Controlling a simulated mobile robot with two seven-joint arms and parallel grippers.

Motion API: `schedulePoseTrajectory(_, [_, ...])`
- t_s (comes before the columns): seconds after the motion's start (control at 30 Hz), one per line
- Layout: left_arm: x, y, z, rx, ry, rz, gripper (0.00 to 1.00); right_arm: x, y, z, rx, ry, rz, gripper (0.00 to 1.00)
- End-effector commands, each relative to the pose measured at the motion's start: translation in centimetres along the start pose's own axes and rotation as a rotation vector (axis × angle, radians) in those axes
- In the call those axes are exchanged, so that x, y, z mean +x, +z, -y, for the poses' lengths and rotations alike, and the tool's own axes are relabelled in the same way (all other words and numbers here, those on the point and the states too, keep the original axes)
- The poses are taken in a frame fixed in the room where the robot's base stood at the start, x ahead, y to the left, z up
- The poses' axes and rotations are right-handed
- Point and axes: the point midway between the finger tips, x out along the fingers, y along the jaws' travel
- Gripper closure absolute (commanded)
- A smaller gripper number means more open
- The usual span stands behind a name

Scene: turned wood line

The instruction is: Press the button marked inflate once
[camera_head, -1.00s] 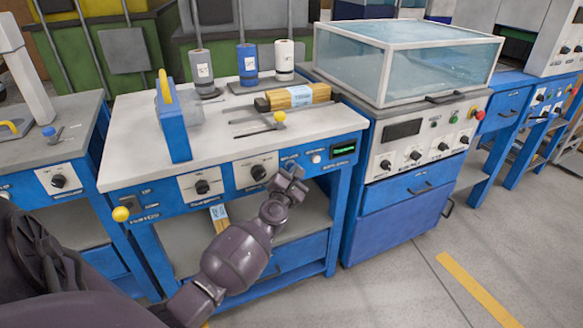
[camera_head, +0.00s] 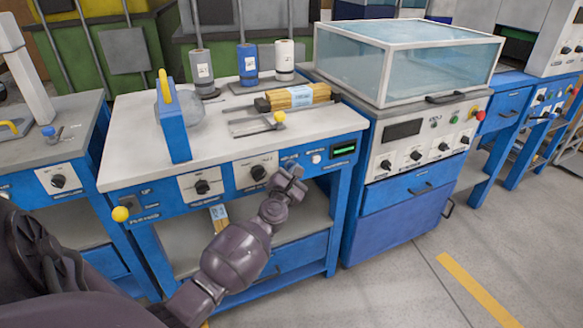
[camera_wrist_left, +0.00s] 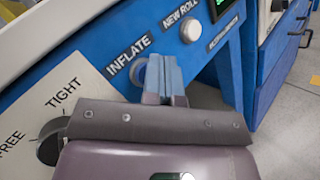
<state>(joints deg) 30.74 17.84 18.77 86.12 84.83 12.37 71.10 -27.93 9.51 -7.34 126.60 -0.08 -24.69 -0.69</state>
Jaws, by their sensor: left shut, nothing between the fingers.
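The blue bench's front panel carries a label reading INFLATE (camera_wrist_left: 129,57) in the left wrist view. Just below it is a round bluish-grey button (camera_wrist_left: 139,72), partly hidden behind my left gripper (camera_wrist_left: 165,64). The gripper's blue-grey fingers are shut with nothing between them, and their tips are at the button's right side. Whether they touch it I cannot tell. In the head view my left gripper (camera_head: 296,170) is at the panel's front, right of the middle, and covers the button. My right gripper is not in view.
A white button (camera_wrist_left: 190,31) beside the NEW ROLL label is close right of the fingers. A black knob (camera_head: 258,172) is to the left. On the worktop (camera_head: 135,115) stand a blue frame (camera_head: 173,125) and a clear bag (camera_head: 190,106).

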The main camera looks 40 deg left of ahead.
Motion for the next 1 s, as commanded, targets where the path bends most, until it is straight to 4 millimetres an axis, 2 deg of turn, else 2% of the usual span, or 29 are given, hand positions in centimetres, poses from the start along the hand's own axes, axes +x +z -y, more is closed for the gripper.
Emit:
schedulePoseTrajectory(0.3, [-0.9,0.7,0.6,-0.001,0.001,0.0,1.0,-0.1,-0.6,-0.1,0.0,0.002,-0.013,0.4])
schedulePoseTrajectory(0.77, [-1.3,0.9,0.9,-0.001,0.0,0.0,1.0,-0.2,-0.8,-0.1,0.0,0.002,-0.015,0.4])
schedulePoseTrajectory(1.0, [-2.5,1.9,1.7,-0.002,0.001,0.001,1.0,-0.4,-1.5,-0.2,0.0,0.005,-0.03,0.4])
